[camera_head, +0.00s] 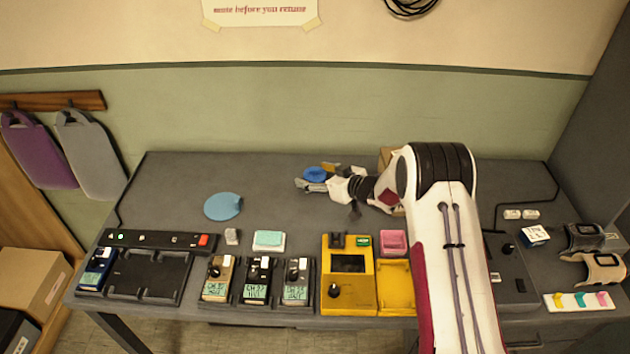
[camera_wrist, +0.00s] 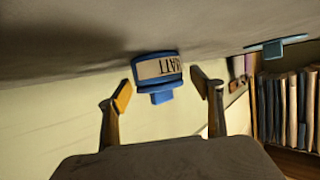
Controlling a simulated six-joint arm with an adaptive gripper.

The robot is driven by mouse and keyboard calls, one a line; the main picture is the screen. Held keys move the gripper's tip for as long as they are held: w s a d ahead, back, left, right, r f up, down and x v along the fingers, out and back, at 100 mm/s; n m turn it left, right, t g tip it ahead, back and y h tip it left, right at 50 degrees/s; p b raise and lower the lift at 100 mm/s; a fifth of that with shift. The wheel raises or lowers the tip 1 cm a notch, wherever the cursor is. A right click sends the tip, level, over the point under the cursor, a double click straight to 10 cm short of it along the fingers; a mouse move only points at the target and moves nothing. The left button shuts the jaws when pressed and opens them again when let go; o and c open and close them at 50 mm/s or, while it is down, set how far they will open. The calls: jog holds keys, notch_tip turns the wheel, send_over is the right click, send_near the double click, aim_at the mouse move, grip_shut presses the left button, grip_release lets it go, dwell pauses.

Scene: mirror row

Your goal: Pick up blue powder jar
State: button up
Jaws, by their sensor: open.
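The blue powder jar (camera_head: 315,174) stands near the back middle of the grey table, partly hidden by my gripper. In the wrist view the jar (camera_wrist: 158,78) appears upside down, with a pale label bearing dark letters and a small blue knob. My gripper (camera_wrist: 164,90) is open, with one fingertip on each side of the jar. A gap shows between the jar and each fingertip in that view. In the head view my gripper (camera_head: 317,178) reaches in from the right, low over the table and close around the jar.
A light blue disc-like object (camera_head: 223,206) lies left of the jar; clear table lies between them. A cardboard-coloured box (camera_head: 386,156) is partly hidden behind my arm. Radio-like devices (camera_head: 257,279), a yellow unit (camera_head: 348,274) and a black power strip (camera_head: 158,240) line the front.

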jog(key=c, duration=1.4)
jog(key=shift+o, duration=0.2)
jog(key=shift+r, duration=0.2)
jog(key=shift+r, duration=4.85)
